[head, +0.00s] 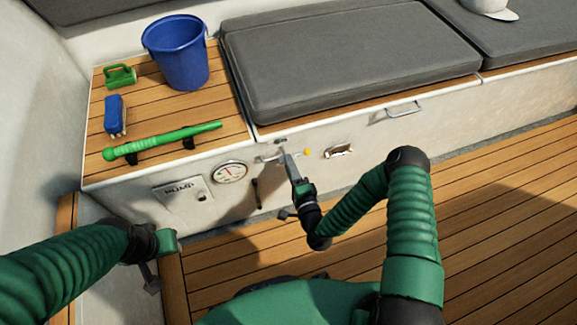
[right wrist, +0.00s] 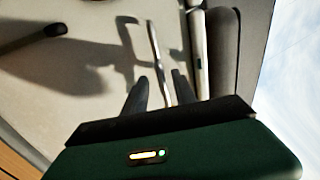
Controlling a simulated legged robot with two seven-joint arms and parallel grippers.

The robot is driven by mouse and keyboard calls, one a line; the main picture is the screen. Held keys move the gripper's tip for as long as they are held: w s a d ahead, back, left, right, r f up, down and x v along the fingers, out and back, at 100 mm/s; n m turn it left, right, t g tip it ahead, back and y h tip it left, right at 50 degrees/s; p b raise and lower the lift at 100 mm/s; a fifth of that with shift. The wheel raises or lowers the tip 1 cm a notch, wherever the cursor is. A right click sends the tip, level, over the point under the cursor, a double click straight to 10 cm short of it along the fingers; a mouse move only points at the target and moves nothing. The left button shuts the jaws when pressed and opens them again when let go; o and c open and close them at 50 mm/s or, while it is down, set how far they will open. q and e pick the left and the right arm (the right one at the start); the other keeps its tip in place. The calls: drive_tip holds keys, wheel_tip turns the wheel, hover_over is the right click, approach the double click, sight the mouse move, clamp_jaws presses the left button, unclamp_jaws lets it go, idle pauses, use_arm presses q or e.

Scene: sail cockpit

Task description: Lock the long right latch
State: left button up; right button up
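The latch (head: 268,158) is a thin metal bar on the white front panel below the grey cushion. In the right wrist view its long bar (right wrist: 158,60) runs down between my fingers. My right gripper (head: 286,157) is at the panel, in front of the latch, and hides part of it. In the right wrist view the gripper (right wrist: 160,88) has its fingers apart on either side of the bar, with a gap showing; I cannot see contact. My left gripper (head: 151,277) hangs low at the left, away from the latch; its finger opening is not clear.
A gauge (head: 230,173), a PUMP plate (head: 182,191) and a black lever (head: 257,193) are left of the latch. A yellow knob (head: 307,152) and a small fitting (head: 340,151) are to its right. A blue bucket (head: 178,55) stands on the bench. The wooden floor is clear at right.

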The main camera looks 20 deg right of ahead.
drive_tip(key=shift+w, duration=0.7)
drive_tip(key=shift+c, duration=0.4)
clamp_jaws()
drive_tip(key=shift+s+a+f, duration=0.1)
idle(0.4)
